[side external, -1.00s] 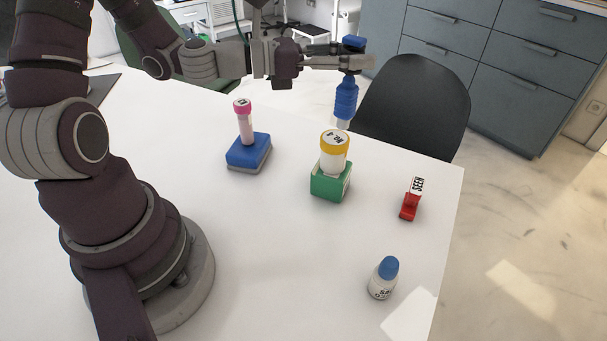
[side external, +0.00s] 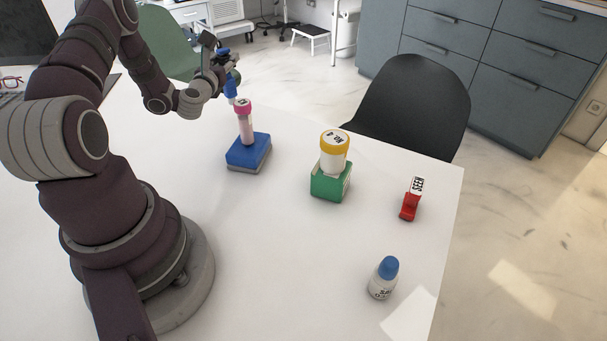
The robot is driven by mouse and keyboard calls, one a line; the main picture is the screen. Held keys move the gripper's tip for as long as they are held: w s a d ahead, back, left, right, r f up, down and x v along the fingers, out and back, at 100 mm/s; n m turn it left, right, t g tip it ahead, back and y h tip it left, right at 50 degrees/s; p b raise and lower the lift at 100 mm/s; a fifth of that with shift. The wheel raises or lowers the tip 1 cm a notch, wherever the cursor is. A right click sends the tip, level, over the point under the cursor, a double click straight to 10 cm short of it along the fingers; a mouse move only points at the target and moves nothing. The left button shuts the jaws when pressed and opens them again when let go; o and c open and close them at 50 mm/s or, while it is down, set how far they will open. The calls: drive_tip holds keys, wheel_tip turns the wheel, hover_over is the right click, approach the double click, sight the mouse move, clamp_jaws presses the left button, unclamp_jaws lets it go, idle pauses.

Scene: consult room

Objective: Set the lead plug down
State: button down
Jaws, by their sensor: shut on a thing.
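My gripper (side external: 229,66) is shut on a blue plug-like piece (side external: 231,88), which I take for the lead plug. The piece hangs tip down, with a bit of blue showing above the fingers. It appears behind and slightly left of the pink-capped tube in the picture. Its lower tip is near the tube's cap in the view, and I cannot tell whether it clears the table.
The pink-capped tube (side external: 245,125) stands on a blue block (side external: 248,153). A yellow-capped container (side external: 334,155) stands on a green block (side external: 330,186). The front middle of the white table (side external: 280,270) is clear.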

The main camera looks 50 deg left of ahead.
wheel_tip(320, 180, down, 4)
drive_tip(key=shift+r, duration=0.1)
drive_tip(key=c, duration=0.8)
unclamp_jaws()
drive_tip(key=shift+d, duration=0.15)
